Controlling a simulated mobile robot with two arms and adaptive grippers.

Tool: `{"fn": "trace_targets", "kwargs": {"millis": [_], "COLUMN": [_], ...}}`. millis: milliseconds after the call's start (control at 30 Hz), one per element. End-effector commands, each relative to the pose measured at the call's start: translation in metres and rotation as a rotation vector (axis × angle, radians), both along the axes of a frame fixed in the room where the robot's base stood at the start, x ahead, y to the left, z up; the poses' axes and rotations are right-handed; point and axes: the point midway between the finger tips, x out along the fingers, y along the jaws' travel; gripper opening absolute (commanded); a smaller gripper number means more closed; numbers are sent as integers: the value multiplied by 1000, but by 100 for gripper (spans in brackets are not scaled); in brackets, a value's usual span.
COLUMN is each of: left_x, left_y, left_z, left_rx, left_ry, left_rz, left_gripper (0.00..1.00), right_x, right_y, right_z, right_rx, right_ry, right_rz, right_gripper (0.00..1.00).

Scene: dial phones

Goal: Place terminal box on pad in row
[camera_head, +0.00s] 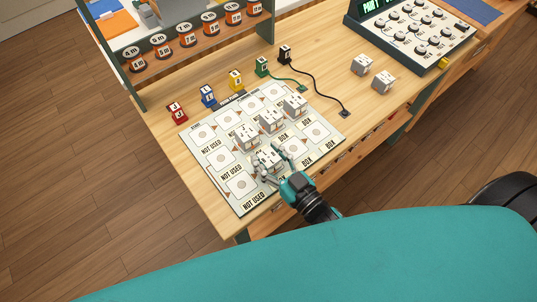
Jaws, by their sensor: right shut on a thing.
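The mat (195,137) with rows of square pads lies on the wooden table. Three white terminal boxes stand on it in a slanting line: one at the left (247,137), one in the middle (271,120) and one at the right (295,104). My right gripper (269,164) is shut on another white terminal box (266,157) at the near side of the mat. The fingers and the box cover the pad there, so I cannot tell whether the box touches it. Two more terminal boxes (362,64) (383,81) stand apart on the table to the right. My left gripper is not in view.
Red (177,113), blue (208,96), yellow (236,80), green (262,67) and black (285,55) blocks stand behind the mat. Cables run from the green and black ones. A dial console (417,30) stands at the back right. Bare tabletop lies right of the mat.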

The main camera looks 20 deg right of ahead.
Motion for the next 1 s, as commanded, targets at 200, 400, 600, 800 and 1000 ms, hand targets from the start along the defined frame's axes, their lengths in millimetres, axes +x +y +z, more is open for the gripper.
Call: {"fn": "trace_targets", "kwargs": {"millis": [200, 400, 600, 800, 1000], "left_x": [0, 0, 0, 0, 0], "left_y": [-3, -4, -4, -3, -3], "left_z": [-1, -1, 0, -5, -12], "left_rx": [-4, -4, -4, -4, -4], "left_ry": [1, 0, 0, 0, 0], "left_rz": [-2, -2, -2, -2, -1], "left_gripper": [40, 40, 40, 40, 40], "right_x": [0, 0, 0, -23, -64], "right_y": [0, 0, 0, -8, -23], "right_z": [-3, -3, 0, -3, -3], "right_rx": [-1, 0, 0, -2, -2], "right_ry": [1, 1, 0, 5, 6], "right_rz": [0, 0, 0, 0, 0], "right_gripper": [56, 70, 70, 70, 70]}}
